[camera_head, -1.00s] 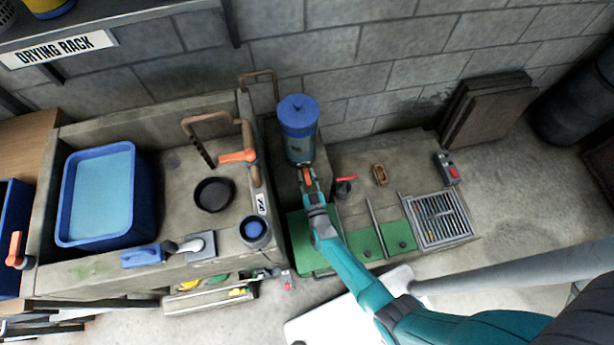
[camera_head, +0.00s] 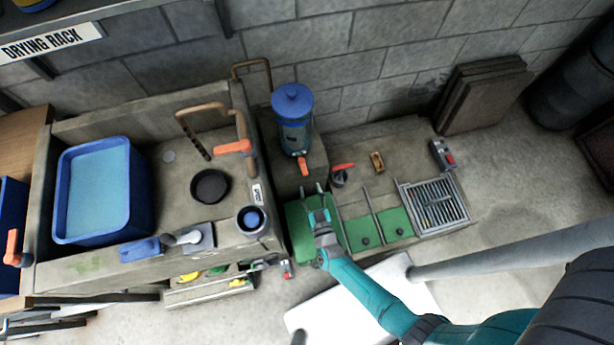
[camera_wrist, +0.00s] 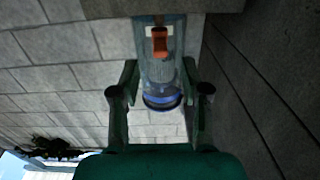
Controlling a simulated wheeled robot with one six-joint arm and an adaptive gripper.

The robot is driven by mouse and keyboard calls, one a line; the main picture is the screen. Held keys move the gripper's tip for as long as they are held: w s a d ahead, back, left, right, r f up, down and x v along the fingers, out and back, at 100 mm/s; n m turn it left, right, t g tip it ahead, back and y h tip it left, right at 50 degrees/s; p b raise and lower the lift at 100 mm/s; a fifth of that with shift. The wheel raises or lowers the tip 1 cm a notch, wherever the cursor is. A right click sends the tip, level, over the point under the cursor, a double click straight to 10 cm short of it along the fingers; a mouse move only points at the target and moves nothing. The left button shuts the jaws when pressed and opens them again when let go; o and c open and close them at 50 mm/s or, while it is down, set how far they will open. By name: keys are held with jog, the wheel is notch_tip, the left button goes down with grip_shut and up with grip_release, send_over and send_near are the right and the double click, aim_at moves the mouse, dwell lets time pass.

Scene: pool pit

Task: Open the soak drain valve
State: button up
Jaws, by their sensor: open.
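Several orange or red levers are in the head view, and I cannot tell for certain which is the soak drain valve. One orange lever (camera_head: 234,147) sits on the brown pipe by the stone basin (camera_head: 85,267). Another orange lever (camera_head: 14,248) is at the basin's left end. A third orange lever (camera_head: 303,166) is low on the front of a clear blue-lidded canister (camera_head: 295,125); it also shows in the wrist view (camera_wrist: 160,42). A red lever (camera_head: 343,167) tops a small dark valve. My gripper (camera_head: 320,190) is open and empty, apart from the canister, over a green mat (camera_head: 300,232).
A blue tub of water (camera_head: 128,185) and a black round dish (camera_head: 210,187) are in the basin. A metal grate (camera_head: 437,205) and a grey box with a red button (camera_head: 443,155) are at right. Bare floor lies beyond the grate.

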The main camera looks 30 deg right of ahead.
jog(key=shift+s+a, duration=0.15)
jog(key=shift+s, duration=0.85)
jog(key=s+d+r+n+g+y, duration=0.1)
jog(key=s+r+y, duration=0.1)
jog(key=s+r, duration=0.6)
jog(key=s+d+r+y, duration=0.1)
jog(key=s+r, duration=0.4)
jog(key=s, duration=0.4)
jog(key=s+r+g, duration=0.1)
jog(key=s+r, duration=0.4)
jog(key=r, duration=0.6)
jog(key=s+r+n+g, duration=0.1)
jog(key=s+r, duration=0.4)
jog(key=r, duration=0.6)
jog(key=shift+s+a, duration=0.2)
jog(key=shift+a, duration=0.15)
